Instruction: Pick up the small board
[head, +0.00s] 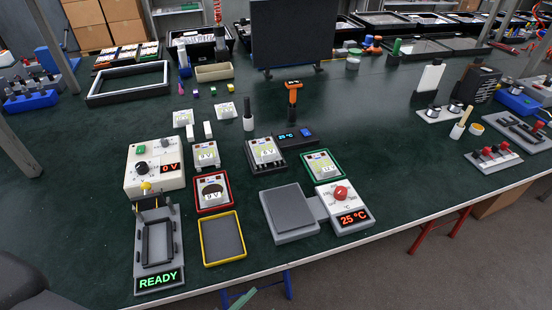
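Several small, light board-like pieces lie on the dark green table, and I cannot tell which one is the small board. Two small pale ones lie flat at the back, one on the left (183,118) and one on the right (225,110). Larger ones sit in frames: a pale frame (205,153), a dark grey fixture (265,153), a green-rimmed tray (322,165) and a red-rimmed tray (212,192). Several of these carry yellowish labels. Neither of my grippers is in view, and nothing is seen holding a board.
A yellow-rimmed tray (241,251) looks empty. A grey fixture (168,276) reads READY, below a cream box (130,180) reading 0 V. A grey plate (287,236) adjoins a red-knobbed unit (357,196) reading 25 °C. A black monitor (291,35) stands behind.

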